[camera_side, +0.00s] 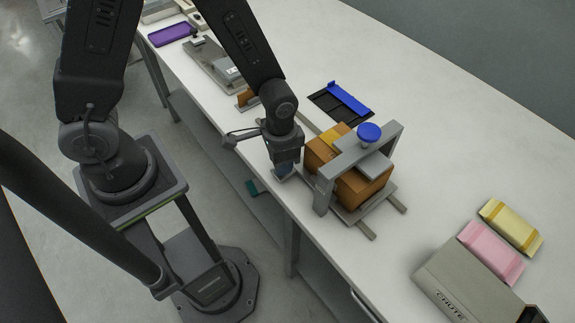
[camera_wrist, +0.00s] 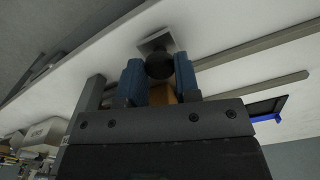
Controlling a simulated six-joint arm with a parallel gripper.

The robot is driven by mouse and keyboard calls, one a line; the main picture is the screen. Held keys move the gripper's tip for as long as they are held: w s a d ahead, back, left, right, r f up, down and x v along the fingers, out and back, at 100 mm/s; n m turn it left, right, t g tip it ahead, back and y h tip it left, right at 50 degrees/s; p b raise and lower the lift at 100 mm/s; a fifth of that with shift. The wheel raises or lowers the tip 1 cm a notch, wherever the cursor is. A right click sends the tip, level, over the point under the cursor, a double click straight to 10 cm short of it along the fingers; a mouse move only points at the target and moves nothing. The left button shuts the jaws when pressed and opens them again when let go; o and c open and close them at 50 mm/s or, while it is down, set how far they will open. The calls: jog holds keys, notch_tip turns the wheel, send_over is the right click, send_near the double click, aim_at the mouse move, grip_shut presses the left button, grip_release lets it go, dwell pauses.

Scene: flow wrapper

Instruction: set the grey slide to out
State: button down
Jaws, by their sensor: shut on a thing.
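My gripper (camera_side: 284,170) is at the left end of the brown wrapper block (camera_side: 318,154), low over the white table. In the wrist view its two blue fingers (camera_wrist: 159,75) are shut on a dark round knob (camera_wrist: 159,64). The knob stands on a small square grey plate (camera_wrist: 157,40), which looks like the grey slide. In the side view my gripper hides the knob and most of the plate. I cannot tell the slide's setting from these frames.
A grey bridge (camera_side: 347,163) with a blue knob (camera_side: 369,132) stands over the block. Grey rails (camera_side: 381,215) stick out beneath it. A black tray with a blue bar (camera_side: 348,98) lies behind. Pink (camera_side: 491,252) and yellow (camera_side: 510,226) packs and a chute (camera_side: 455,283) are at the right.

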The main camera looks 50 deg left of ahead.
jog(key=a, duration=1.7)
jog(key=shift+a, duration=0.4)
jog(key=c, duration=0.9)
grip_release()
jog(key=shift+c, duration=0.2)
jog(key=shift+o, duration=0.6)
jog(key=shift+r, duration=0.1)
notch_tip(320, 180, up, 14)
jog(key=s+d+r+n+t, duration=0.3)
jog(key=s+d+r+t, duration=0.2)
jog(key=s+d+r, duration=0.3)
notch_tip(320, 180, up, 4)
jog(key=shift+s+d+f+n+t, duration=0.1)
jog(key=shift+s+d+n+t, duration=0.2)
jog(key=shift+d, duration=0.7)
